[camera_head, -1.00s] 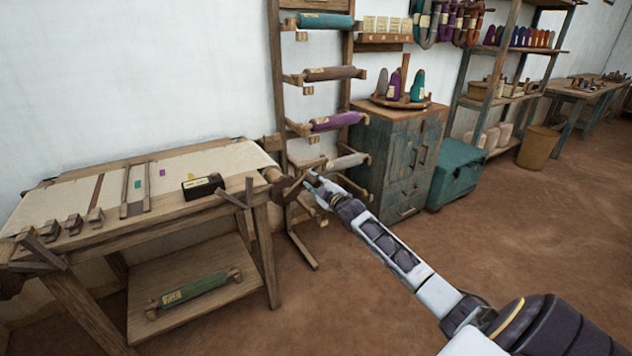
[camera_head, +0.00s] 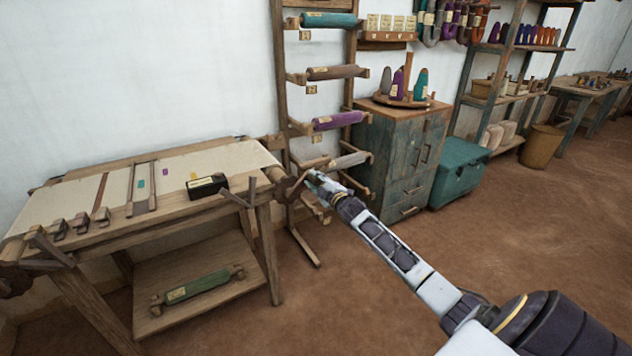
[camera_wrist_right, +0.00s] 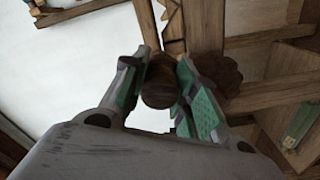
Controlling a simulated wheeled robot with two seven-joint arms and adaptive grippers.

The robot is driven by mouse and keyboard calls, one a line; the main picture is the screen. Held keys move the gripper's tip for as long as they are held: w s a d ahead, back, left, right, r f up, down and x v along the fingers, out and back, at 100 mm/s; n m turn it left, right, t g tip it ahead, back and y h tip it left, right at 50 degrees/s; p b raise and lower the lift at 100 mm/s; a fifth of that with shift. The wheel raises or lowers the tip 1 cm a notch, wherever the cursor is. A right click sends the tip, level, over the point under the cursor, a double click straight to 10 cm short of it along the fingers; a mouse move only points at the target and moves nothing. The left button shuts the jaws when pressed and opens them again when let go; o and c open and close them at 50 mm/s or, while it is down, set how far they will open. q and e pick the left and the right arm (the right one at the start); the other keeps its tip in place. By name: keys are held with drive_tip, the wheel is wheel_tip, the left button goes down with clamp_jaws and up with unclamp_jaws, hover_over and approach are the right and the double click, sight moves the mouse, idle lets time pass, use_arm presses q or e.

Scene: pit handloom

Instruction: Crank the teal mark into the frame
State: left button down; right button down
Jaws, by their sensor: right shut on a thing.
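The teal mark (camera_head: 141,184) is a small patch on the pale cloth (camera_head: 230,158) stretched over the wooden loom (camera_head: 262,187). It shows between two narrow wooden bars (camera_head: 153,184) that cross the cloth. A purple mark (camera_head: 166,171) and a yellowish mark (camera_head: 193,175) lie farther right. The crank (camera_head: 290,188) is at the loom's right end. My right gripper (camera_head: 312,181) is at it. In the right wrist view, my right gripper (camera_wrist_right: 168,88) is shut around a dark round wooden handle (camera_wrist_right: 159,78). My left gripper is out of view.
A black box (camera_head: 208,186) with a pale label sits on the loom's right front. A wooden rack of rolls (camera_head: 335,122) stands just behind the crank, beside a worn cabinet (camera_head: 405,145). A green roll (camera_head: 197,285) lies on the lower shelf. Open floor is at right.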

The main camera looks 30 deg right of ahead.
drive_tip(key=c, duration=1.2)
unclamp_jaws()
drive_tip(key=shift+o, duration=0.3)
drive_tip(key=shift+o, duration=0.2)
drive_tip(key=shift+a+f, duration=0.1)
drive_tip(key=shift+s, duration=2.7)
drive_tip(key=s, duration=0.6)
drive_tip(key=shift+s+a, duration=0.25)
drive_tip(key=shift+s, duration=0.05)
